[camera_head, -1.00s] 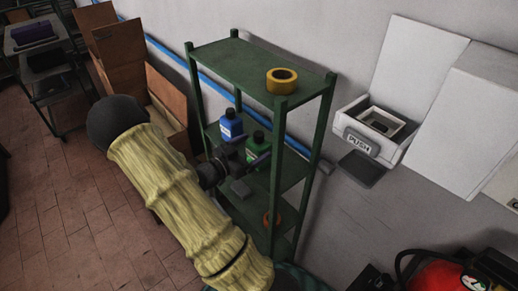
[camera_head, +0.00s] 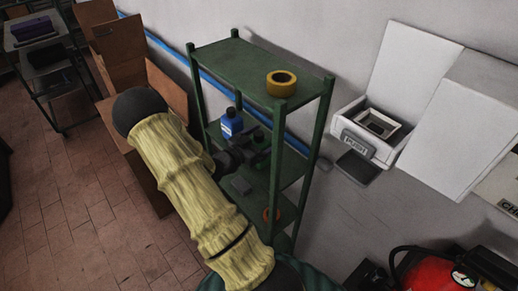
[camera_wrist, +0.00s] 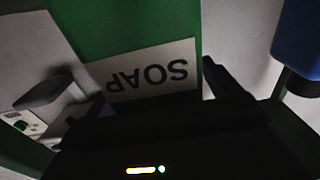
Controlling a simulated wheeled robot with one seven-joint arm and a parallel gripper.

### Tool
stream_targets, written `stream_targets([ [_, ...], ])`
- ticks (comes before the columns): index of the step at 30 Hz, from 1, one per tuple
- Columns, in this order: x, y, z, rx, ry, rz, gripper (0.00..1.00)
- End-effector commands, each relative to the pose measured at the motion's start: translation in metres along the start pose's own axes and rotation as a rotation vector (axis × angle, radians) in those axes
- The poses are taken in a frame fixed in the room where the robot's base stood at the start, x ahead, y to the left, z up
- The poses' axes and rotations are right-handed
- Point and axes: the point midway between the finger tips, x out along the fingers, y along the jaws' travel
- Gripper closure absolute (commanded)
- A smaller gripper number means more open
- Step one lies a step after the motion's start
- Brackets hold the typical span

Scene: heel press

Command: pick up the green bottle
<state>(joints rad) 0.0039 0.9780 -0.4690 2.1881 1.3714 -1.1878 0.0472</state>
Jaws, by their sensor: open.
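The green bottle (camera_head: 262,143) stands on the middle shelf of the green rack (camera_head: 230,60), partly hidden behind my gripper (camera_head: 250,157) in the head view. In the wrist view the green bottle (camera_wrist: 130,25) fills the upper middle, with a pale label reading SOAP upside down. My gripper (camera_wrist: 155,85) is open there, its dark fingers at either side of the label. The bottle is very close in front of the fingers. Whether they touch it I cannot tell.
A blue bottle (camera_head: 232,125) stands close beside the green one, left of it in the head view; it also shows in the wrist view (camera_wrist: 297,42). Rack posts flank the shelf. A yellow tape roll (camera_head: 281,82) lies on the top shelf.

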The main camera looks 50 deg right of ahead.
Motion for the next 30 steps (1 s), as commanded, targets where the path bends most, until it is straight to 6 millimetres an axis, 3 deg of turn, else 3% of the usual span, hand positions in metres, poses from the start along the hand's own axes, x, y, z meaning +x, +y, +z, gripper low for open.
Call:
stream_targets([
  [11,-0.0004,-0.0001,0.0,0.0,0.0,0.0,0.13],
  [19,-0.0005,-0.0001,-0.0001,0.0,0.0,0.0,0.64],
  [30,-0.0004,-0.0006,-0.0054,0.004,0.002,0.0,0.64],
])
